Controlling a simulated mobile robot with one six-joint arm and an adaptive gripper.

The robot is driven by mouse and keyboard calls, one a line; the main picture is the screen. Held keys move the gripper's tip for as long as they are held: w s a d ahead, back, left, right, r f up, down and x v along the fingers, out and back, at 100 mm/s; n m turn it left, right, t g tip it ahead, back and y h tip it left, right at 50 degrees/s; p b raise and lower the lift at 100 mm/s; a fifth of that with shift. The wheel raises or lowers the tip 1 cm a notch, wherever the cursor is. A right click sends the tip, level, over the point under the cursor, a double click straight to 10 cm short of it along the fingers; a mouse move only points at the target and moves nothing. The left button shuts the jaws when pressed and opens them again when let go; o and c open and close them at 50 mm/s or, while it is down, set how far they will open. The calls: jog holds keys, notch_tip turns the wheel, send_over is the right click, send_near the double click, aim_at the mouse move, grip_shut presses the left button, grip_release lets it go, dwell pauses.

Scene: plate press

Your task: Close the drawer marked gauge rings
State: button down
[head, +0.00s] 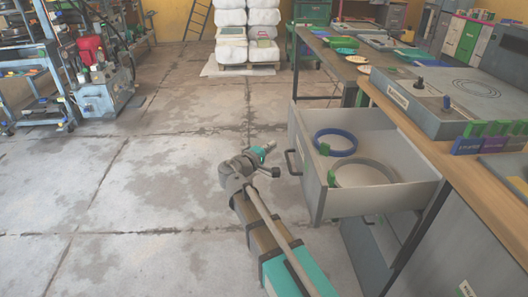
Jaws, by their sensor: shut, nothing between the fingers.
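A grey drawer (311,172) stands pulled out from the workbench (456,222) at the right of the head view. Its front faces left and carries a dark bar handle (291,162). No marking can be read on that front from here. Inside lie a blue ring (336,152) and a larger grey ring (366,187), with small green pieces near the front wall. My gripper (271,148) is small in view, to the left of the drawer front and apart from the handle. It looks shut and empty; its fingertips are hard to make out.
The wooden worktop above the drawer holds a grey plate block (447,95) and green and blue holders (482,138). Open concrete floor (150,190) spreads to the left. A shelf and machine stand far left; white sacks (247,50) stand behind.

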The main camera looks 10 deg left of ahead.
aim_at(294, 138)
jog(key=shift+w+d, duration=0.5)
jog(key=shift+d, duration=0.4)
jog(key=shift+w+d, duration=0.55)
jog(key=shift+d, duration=0.35)
jog(key=shift+w+d, duration=0.5)
jog(key=shift+d, duration=0.4)
jog(key=shift+d, duration=0.15)
jog(key=w+d, duration=0.2)
jog(key=d, duration=0.8)
jog(key=w+d, duration=0.2)
jog(key=d, duration=0.8)
jog(key=w+d, duration=0.2)
jog(key=d, duration=0.8)
jog(key=shift+w+d, duration=0.1)
jog(key=shift+d, duration=0.3)
jog(key=shift+a, duration=0.1)
jog(key=a, duration=0.3)
jog(key=shift+s+a, duration=0.2)
jog(key=shift+s, duration=0.2)
jog(key=v, duration=1)
jog(key=shift+a, duration=0.35)
